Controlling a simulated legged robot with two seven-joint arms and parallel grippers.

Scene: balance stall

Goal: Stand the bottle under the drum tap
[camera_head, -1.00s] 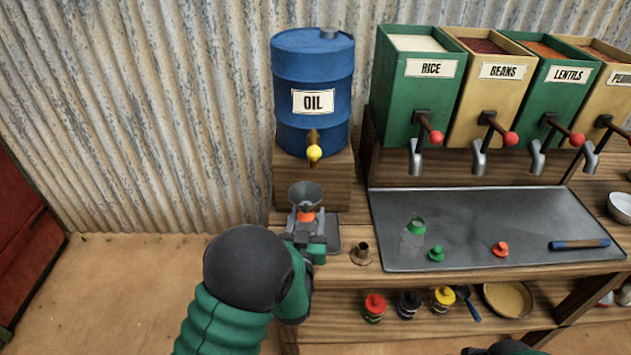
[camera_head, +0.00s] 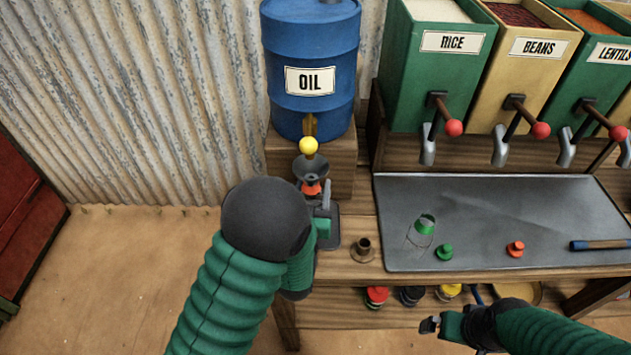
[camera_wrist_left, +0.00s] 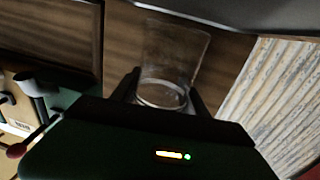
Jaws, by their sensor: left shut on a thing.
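My left gripper (camera_head: 321,213) is shut on a clear bottle (camera_wrist_left: 176,55), which shows between the fingers in the left wrist view. In the head view, a grey funnel (camera_head: 311,167) sits above the bottle's orange-red neck (camera_head: 312,189), just below the yellow-knobbed tap (camera_head: 309,130) of the blue oil drum (camera_head: 310,55). The bottle's body is mostly hidden behind my gripper, so I cannot tell whether its base touches anything. My right gripper (camera_head: 432,325) is low at the front; its finger gap is unclear.
A dark pad (camera_head: 333,237) lies below the drum. A brass-coloured holder (camera_head: 363,250) stands near the counter's front edge. The metal tray (camera_head: 520,210) holds another clear bottle with a green neck (camera_head: 425,226), a green cap (camera_head: 445,251) and an orange-red cap (camera_head: 515,248).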

